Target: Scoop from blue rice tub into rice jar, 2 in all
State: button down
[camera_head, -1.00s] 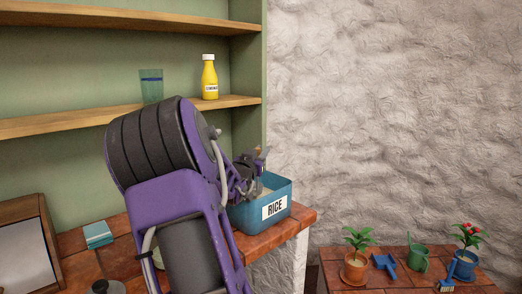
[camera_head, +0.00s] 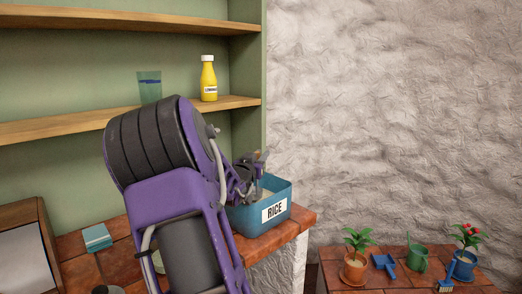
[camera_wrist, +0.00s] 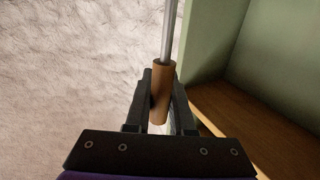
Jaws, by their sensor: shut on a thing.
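The blue rice tub (camera_head: 275,211), labelled RICE, stands on the tiled counter near its right end, with pale contents partly visible. My gripper (camera_head: 250,178) is over the tub's back left part, largely hidden by my own arm. In the wrist view my gripper (camera_wrist: 160,85) is shut on a brown wooden handle (camera_wrist: 159,105) with a thin metal shaft (camera_wrist: 169,30). The far end of this tool is out of the wrist view, so I cannot see its bowl or load. I cannot identify the rice jar; a pale greenish round thing (camera_head: 158,262) is mostly hidden behind my arm.
A clear glass (camera_head: 149,87) with a blue band and a yellow bottle (camera_head: 208,79) stand on the shelf. A teal box (camera_head: 97,238) lies on the counter, left of my arm. Potted plants, a green watering can (camera_head: 417,257) and blue tools occupy a lower table.

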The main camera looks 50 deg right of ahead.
notch_tip(320, 180, up, 8)
jog(key=p, duration=0.7)
jog(key=shift+w+d+p, duration=0.15)
jog(key=shift+w+p, duration=0.05)
jog(key=shift+p, duration=0.2)
jog(key=shift+s+f, duration=0.1)
dwell(0.4)
